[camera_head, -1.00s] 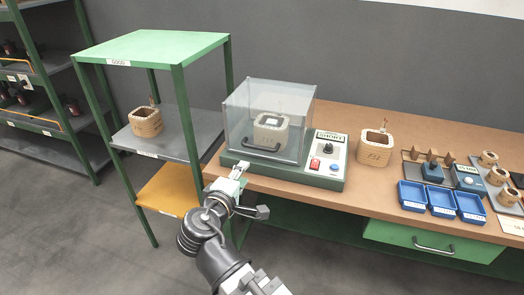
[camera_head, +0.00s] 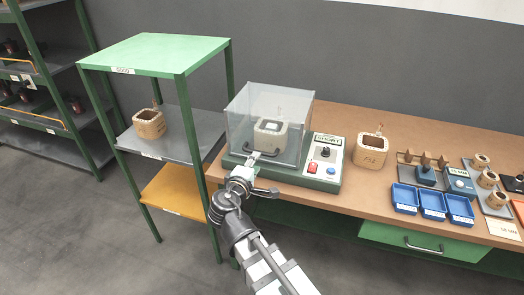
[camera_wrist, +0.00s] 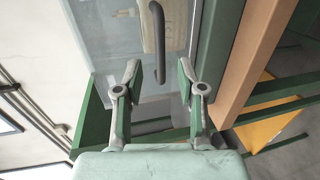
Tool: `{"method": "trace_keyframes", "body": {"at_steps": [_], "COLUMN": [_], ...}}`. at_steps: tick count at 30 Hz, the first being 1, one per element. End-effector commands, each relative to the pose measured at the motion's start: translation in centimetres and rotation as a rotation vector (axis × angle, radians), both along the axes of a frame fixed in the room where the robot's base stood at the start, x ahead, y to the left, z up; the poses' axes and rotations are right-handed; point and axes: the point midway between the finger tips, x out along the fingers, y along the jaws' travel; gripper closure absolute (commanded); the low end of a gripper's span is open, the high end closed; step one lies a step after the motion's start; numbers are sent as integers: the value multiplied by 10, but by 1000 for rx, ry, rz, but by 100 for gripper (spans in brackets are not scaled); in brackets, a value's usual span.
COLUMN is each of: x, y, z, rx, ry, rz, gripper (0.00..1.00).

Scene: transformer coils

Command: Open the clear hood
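The clear hood (camera_head: 240,118) is shut over the green tester base (camera_head: 296,178) on the bench. Its dark bar handle (camera_head: 276,158) is low on the front face and also shows in the wrist view (camera_wrist: 157,45). A beige coil (camera_head: 270,134) sits inside the hood. My gripper (camera_head: 254,157) is in front of the hood, close to the handle. In the wrist view my gripper (camera_wrist: 159,72) is open and empty, and the handle's near end lies ahead, in line with the gap between the fingers. I cannot tell whether anything touches.
A green shelf rack (camera_head: 154,53) stands close on the left, with a coil (camera_head: 149,124) on its middle shelf. Right of the hood are a control panel (camera_head: 325,152), another coil (camera_head: 371,150) and blue trays (camera_head: 433,205). Bench space in front of the coil is clear.

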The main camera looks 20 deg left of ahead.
Motion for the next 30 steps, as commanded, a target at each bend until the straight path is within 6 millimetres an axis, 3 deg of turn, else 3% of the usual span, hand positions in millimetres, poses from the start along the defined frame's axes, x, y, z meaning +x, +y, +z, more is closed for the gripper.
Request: {"method": "trace_keyframes", "body": {"at_steps": [1,6,12,26,30], "x": [13,43,66,75,75], "y": [2,4,4,4,4], "z": [-1,-8,-13,-16,-16], "rx": [-1,0,0,0,0], "ry": [1,1,0,0,0], "rz": [-4,-2,-2,0,0], "gripper": [61,61,61,61,100]}}
